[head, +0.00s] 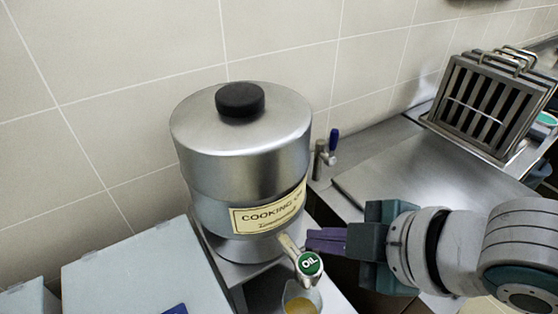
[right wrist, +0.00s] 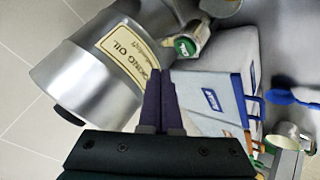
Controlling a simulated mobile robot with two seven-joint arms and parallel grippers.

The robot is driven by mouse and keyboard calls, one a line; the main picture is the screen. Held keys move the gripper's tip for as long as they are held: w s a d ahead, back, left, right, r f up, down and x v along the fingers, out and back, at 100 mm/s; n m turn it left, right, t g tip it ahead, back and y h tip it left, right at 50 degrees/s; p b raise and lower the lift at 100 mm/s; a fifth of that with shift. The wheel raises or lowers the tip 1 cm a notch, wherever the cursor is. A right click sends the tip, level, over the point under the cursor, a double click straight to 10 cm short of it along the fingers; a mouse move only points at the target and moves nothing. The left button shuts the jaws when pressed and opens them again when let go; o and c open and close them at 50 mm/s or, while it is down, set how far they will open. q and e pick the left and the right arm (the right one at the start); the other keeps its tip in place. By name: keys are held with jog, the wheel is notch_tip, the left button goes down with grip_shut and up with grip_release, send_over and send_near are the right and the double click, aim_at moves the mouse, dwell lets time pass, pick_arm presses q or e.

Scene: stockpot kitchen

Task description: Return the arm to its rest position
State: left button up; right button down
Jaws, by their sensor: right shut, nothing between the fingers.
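My right gripper (head: 310,240) reaches in from the right in the head view. Its purple fingers are together with nothing between them, and it also shows in the right wrist view (right wrist: 160,74). The fingertips are close to the tap with the round green OIL knob (head: 309,264); I cannot tell whether they touch it. The tap is on a steel stockpot (head: 240,150) labelled as cooking oil, which also shows in the right wrist view (right wrist: 90,75). My left gripper is out of view.
A clear container (head: 302,300) with yellow liquid sits below the tap, cut off by the frame. A pale blue-grey box (head: 140,270) stands left of the pot. A slotted metal rack (head: 490,100) stands back right, beyond a bare steel counter (head: 400,165). A tiled wall is behind.

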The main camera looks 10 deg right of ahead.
notch_tip(320, 180, up, 2)
jog(key=shift+r+p, duration=0.2)
jog(key=shift+p, duration=0.75)
jog(key=shift+f, duration=0.1)
jog(key=shift+s+a, duration=0.15)
jog(key=s+d+r+m+g+h, duration=0.2)
jog(key=s+d+r+m, duration=0.15)
jog(key=s+m, duration=0.4)
jog(key=s+d+r+m+g+h, duration=0.2)
jog(key=s+d+m+h, duration=0.15)
jog(key=s+m, duration=0.35)
notch_tip(320, 180, up, 23)
jog(key=n+p, duration=0.1)
jog(key=p, duration=2.3)
jog(key=shift+s+d+r+y, duration=0.15)
jog(key=shift+s+d+y, duration=0.15)
jog(key=shift+y, duration=0.15)
